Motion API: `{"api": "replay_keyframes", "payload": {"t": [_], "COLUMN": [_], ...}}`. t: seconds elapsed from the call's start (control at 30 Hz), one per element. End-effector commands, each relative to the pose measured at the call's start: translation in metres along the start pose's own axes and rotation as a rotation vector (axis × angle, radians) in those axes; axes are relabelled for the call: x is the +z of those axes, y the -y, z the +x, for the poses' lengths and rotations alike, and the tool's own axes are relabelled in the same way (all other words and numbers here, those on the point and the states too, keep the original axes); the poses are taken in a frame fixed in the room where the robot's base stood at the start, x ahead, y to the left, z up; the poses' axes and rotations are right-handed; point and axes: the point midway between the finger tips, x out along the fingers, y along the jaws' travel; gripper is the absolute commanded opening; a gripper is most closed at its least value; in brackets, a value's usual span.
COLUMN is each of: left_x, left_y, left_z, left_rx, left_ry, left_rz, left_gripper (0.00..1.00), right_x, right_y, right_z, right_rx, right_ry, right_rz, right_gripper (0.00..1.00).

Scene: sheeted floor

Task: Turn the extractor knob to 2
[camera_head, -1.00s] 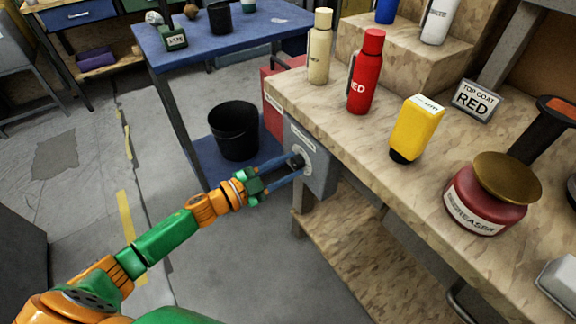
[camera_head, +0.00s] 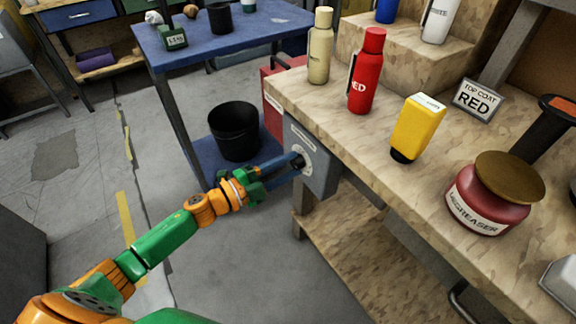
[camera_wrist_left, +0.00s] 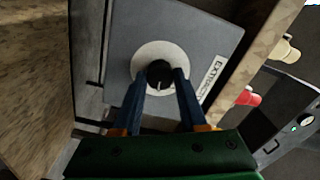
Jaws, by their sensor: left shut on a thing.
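The extractor control is a grey box (camera_head: 322,172) fixed to the near left end of the wooden workbench. In the left wrist view, the box (camera_wrist_left: 200,40) has a partly readable label starting "EXTR" and a pale round dial (camera_wrist_left: 148,52). A black knob (camera_wrist_left: 160,75) with a white pointer mark sits at the dial's centre. My left gripper (camera_head: 297,160) reaches the knob from the left. Its two blue fingers, also in the left wrist view (camera_wrist_left: 160,82), are shut on the knob, one on each side. The dial's numbers cannot be read. My right gripper is not in view.
The workbench (camera_head: 370,145) carries a beige bottle (camera_head: 320,50), a red bottle (camera_head: 367,75), a yellow bottle (camera_head: 416,130) and a degreaser jar (camera_head: 485,200). A black bin (camera_head: 234,130) stands behind my left gripper on the blue table's lower shelf.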

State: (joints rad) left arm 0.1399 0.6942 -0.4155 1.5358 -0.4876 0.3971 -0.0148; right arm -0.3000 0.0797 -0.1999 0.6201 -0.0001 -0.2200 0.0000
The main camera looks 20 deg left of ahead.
Motion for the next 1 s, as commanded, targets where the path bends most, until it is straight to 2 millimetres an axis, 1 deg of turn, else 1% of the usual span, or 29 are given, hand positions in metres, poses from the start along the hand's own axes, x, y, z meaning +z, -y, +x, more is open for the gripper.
{"api": "replay_keyframes", "payload": {"t": [0.3,0.33,0.37,0.4,0.43,0.67,0.77,0.87,1.0], "left_x": [0.0,0.0,0.0,0.0,0.0,0.0,0.0,0.001,0.0], "left_y": [-0.001,-0.001,-0.001,-0.001,-0.001,-0.001,-0.001,-0.002,-0.002], "left_z": [0.0,0.0,0.0,0.0,0.0,0.0,-0.004,-0.019,-0.047], "left_rx": [0.002,0.002,0.002,0.002,0.002,0.001,0.002,0.004,0.006], "left_ry": [0.0,0.0,0.0,0.0,0.0,0.0,0.001,0.002,0.002], "left_rz": [0.0,0.0,0.0,0.0,0.0,0.0,-0.001,-0.001,-0.003], "left_gripper": [0.0,0.47,0.55,0.66,0.71,0.71,0.71,0.71,0.71], "right_x": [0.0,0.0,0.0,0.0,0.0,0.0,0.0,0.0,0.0], "right_y": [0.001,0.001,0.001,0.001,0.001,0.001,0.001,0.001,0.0], "right_z": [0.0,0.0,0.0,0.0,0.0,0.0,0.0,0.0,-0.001], "right_rx": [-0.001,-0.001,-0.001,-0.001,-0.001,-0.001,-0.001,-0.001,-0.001], "right_ry": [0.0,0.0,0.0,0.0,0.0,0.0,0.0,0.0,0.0], "right_rz": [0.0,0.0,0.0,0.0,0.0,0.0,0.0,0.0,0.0], "right_gripper": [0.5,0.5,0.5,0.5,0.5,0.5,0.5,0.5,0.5]}}
